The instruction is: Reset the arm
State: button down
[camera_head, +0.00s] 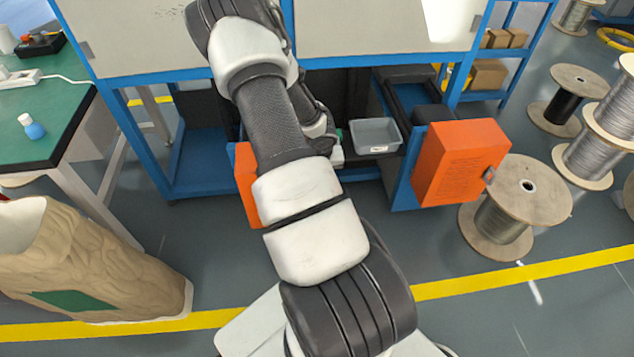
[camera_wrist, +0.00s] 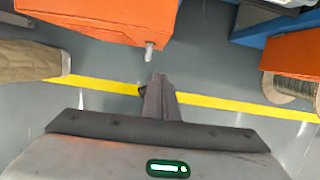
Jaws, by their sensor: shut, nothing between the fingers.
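My arm reaches forward over the floor in the head view, bent up to a joint before the blue-framed machine (camera_head: 185,160). It covers part of the machine's lower opening. My gripper (camera_wrist: 158,80) shows in the wrist view with its dark fingers together and empty. In the head view the arm mostly hides it. An orange box-like part (camera_wrist: 110,18) with a metal peg lies just beyond the fingertips in the wrist view, apart from them.
An orange door panel (camera_head: 460,162) stands open at right, and another orange panel (camera_head: 246,185) is partly behind my arm. A grey bin (camera_head: 376,136) sits in the opening.

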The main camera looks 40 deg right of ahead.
jog(key=shift+v, duration=1)
jog(key=w+a+r+m+t+h, duration=0.1)
jog(key=w+a+r+m, duration=0.1)
jog(key=r+m, duration=0.5)
jog(key=w+a+r+m+t+h, duration=0.1)
jog(key=w+a+r+m, duration=0.15)
jog(key=r, duration=0.85)
jog(key=w+a+r+m+t+h, duration=0.1)
jog(key=w+r+m, duration=0.2)
jog(key=r+m, duration=0.35)
jog(key=s+a+r+m, duration=0.6)
jog(key=a+r, duration=0.3)
jog(key=r, duration=0.2)
jog(key=s+a+r+m+y, duration=0.2)
jog(key=s+a+r+m, duration=0.15)
jog(key=s+a, duration=0.4)
jog(key=s+a+r+m+y, duration=0.2)
jog(key=s+a+m+y, duration=0.15)
jog(key=s+a, duration=0.4)
notch_tip(320, 180, up, 18)
jog(key=p, duration=1.8)
jog(key=shift+w+a+h, duration=0.3)
jog(key=shift+h, duration=0.15)
